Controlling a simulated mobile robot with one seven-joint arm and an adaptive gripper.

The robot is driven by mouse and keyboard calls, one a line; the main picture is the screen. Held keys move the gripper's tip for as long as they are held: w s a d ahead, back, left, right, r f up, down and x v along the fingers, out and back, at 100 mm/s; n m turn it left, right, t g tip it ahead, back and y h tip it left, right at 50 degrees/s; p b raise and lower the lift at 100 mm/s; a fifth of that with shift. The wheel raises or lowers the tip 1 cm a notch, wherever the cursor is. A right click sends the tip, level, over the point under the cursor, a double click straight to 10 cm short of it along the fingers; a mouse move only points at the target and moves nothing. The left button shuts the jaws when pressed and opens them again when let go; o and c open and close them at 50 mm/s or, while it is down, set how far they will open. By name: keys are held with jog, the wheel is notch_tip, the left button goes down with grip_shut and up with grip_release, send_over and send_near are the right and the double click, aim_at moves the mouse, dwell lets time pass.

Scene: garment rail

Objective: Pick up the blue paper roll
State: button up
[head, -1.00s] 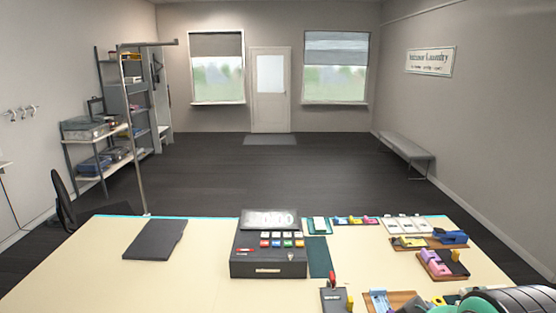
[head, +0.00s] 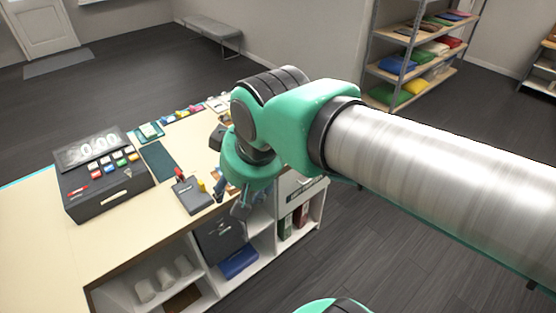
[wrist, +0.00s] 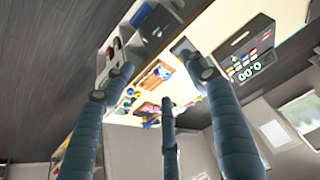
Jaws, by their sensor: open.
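I cannot make out a blue paper roll for certain in either current view. My gripper (head: 242,203) hangs under my green wrist at the front edge of the counter (head: 50,240), partly hidden and small in the head view. In the wrist view my gripper (wrist: 160,82) shows its dark blue fingers spread apart, with nothing between them in contact. Small coloured items on the counter show beyond the fingers, too small to name. My arm hides the right part of the counter in the head view.
Open shelves under the counter hold a flat blue item (head: 238,262) and several white items (head: 165,278). A rack of folded cloths (head: 410,65) stands behind.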

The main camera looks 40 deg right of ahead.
jog(key=w+d+f+m+g+p, duration=0.1)
jog(key=w+d+f+m+g, duration=0.1)
jog(key=w+d, duration=0.8)
jog(key=w+d+f+m+g+p, duration=0.1)
jog(key=w+d+f+m, duration=0.1)
jog(key=w+d, duration=0.8)
jog(key=w+d+f+m+g+p, duration=0.1)
jog(key=w+d+f, duration=0.5)
jog(key=d+f, duration=0.3)
jog(key=w+d+f+m+g+p, duration=0.1)
jog(key=w+d+f+m, duration=0.1)
jog(key=w+d+f, duration=0.4)
notch_tip(320, 180, down, 4)
jog(key=d, duration=0.3)
jog(key=shift+r, duration=0.1)
jog(key=shift+f+b, duration=0.3)
jog(key=shift+f, duration=4)
jog(key=shift+f, duration=0.1)
